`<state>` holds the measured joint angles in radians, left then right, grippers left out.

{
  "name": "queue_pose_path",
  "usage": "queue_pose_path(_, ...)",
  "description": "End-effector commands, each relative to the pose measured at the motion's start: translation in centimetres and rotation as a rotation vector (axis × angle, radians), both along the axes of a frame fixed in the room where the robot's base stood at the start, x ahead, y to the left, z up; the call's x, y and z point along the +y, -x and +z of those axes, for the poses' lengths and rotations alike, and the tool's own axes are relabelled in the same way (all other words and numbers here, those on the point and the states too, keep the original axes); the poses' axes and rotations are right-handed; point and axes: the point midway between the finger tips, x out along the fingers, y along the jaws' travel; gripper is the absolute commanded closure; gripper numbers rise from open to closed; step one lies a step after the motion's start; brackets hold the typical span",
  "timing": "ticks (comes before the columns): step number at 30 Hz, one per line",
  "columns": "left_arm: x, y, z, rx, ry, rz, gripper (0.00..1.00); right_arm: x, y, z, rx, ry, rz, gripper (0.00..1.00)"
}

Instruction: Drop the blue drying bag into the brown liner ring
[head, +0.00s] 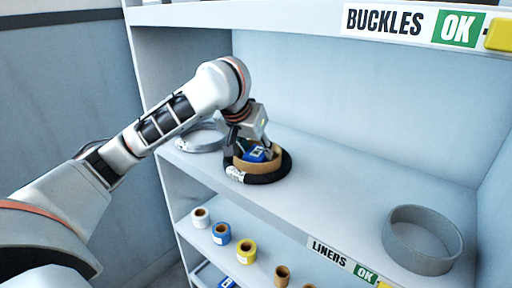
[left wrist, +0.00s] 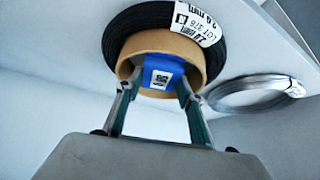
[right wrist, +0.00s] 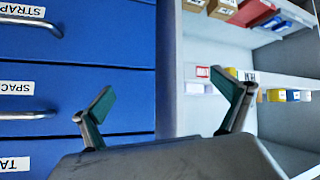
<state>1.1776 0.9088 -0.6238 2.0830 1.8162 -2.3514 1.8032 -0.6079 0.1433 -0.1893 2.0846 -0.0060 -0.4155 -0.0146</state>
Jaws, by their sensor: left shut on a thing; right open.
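The blue drying bag (head: 257,153) is between the fingers of my left gripper (head: 245,148), at the mouth of the brown liner ring (head: 272,163). The liner ring sits inside a black coil (head: 270,177) with a white label, on the upper shelf. In the left wrist view, my left gripper (left wrist: 158,88) is shut on the blue bag (left wrist: 160,73), which shows a printed square code. The bag overlaps the opening of the brown ring (left wrist: 165,42); I cannot tell how deep it is. My right gripper (right wrist: 165,100) is open and empty, away from the shelf.
A silver wire coil (head: 203,137) lies left of the black coil. A grey ring (head: 422,240) stands at the right of the same shelf (head: 335,190), with clear room between. Several tape rolls (head: 222,233) stand below. Blue drawers (right wrist: 75,75) are near my right gripper.

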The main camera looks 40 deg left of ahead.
Motion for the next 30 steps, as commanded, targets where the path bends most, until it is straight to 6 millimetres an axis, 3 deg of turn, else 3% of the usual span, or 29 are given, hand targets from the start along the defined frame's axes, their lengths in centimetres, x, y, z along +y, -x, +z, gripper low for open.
queue_pose_path(11, 0.0, 0.0, -0.8, -0.002, 0.000, -0.001, 0.85, -0.1, 0.3, -0.2, 0.008, 0.000, -0.002, 0.00)
queue_pose_path(12, 0.0, 0.0, -0.8, -0.001, 0.000, -0.001, 0.60, -0.1, 0.3, -0.2, 0.009, 0.000, -0.003, 0.00)
queue_pose_path(14, 0.0, 0.0, -0.9, 0.000, -0.001, -0.001, 0.46, -0.1, 0.4, -0.3, 0.011, -0.001, -0.002, 0.00)
queue_pose_path(24, 0.0, 0.0, -0.8, 0.000, 0.000, -0.001, 0.46, -0.1, 0.4, -0.4, 0.012, -0.001, -0.003, 0.00)
queue_pose_path(30, -0.1, -0.1, -0.2, 0.002, 0.001, -0.002, 0.46, -0.1, 1.0, -1.5, 0.027, 0.000, -0.002, 0.00)
